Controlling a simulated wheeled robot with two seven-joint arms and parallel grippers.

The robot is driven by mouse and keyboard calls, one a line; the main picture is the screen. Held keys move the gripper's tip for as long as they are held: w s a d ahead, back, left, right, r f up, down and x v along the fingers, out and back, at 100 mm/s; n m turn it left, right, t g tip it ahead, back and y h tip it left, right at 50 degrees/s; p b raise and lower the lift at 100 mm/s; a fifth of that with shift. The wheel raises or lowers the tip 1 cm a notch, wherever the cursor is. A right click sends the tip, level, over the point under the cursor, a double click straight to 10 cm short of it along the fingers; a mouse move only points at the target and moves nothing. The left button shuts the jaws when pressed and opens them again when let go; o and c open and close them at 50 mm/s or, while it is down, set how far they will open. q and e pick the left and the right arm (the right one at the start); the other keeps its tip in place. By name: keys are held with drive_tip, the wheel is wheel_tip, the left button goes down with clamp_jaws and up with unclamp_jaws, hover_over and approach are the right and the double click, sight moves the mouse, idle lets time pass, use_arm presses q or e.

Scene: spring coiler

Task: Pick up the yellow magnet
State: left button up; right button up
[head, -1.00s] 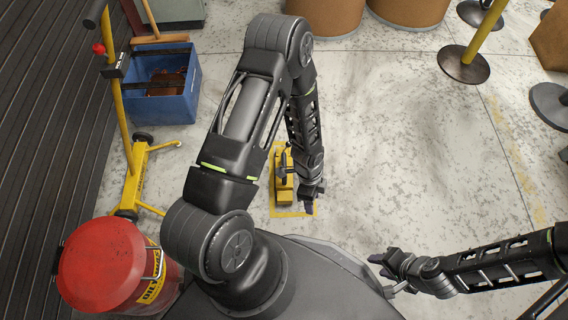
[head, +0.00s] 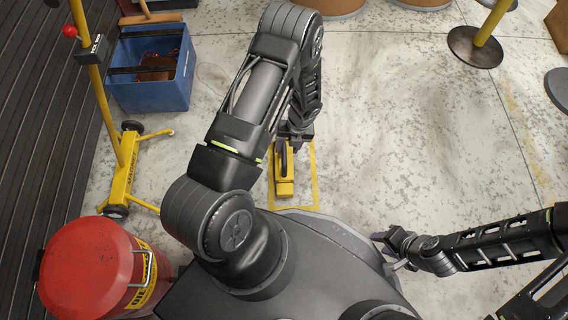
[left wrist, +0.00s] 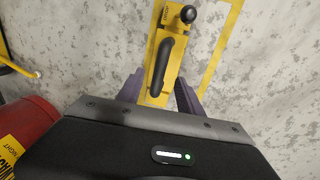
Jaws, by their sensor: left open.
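The yellow magnet (head: 285,188) is a yellow block with a black handle, on the floor inside a yellow taped outline. In the left wrist view the magnet (left wrist: 172,68) shows its dark curved handle and a black knob at the top. My left gripper (head: 294,146) is over the far end of the magnet in the head view. In the left wrist view its purple fingers (left wrist: 158,94) are apart, one on each side of the handle's near end, with nothing held. Contact cannot be told. My right gripper (head: 386,249) is at the lower right, apart from the magnet, its fingers spread and empty.
A red oily-waste can (head: 92,270) stands at the lower left. A yellow wheeled stand (head: 122,180) and a blue bin (head: 152,72) are farther back on the left. A yellow post (head: 487,28) is at the upper right. The floor right of the magnet is clear.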

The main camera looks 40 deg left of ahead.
sight(284, 153)
use_arm(q)
drive_tip(key=shift+f, duration=0.35)
drive_tip(key=f+b, duration=0.2)
drive_tip(key=f, duration=0.1)
drive_tip(key=a+f+b, duration=0.1)
drive_tip(key=f, duration=0.1)
drive_tip(key=shift+s+f, duration=0.1)
drive_tip(key=shift+s, duration=0.2)
drive_tip(key=shift+c, duration=0.5)
clamp_jaws()
idle(1.0)
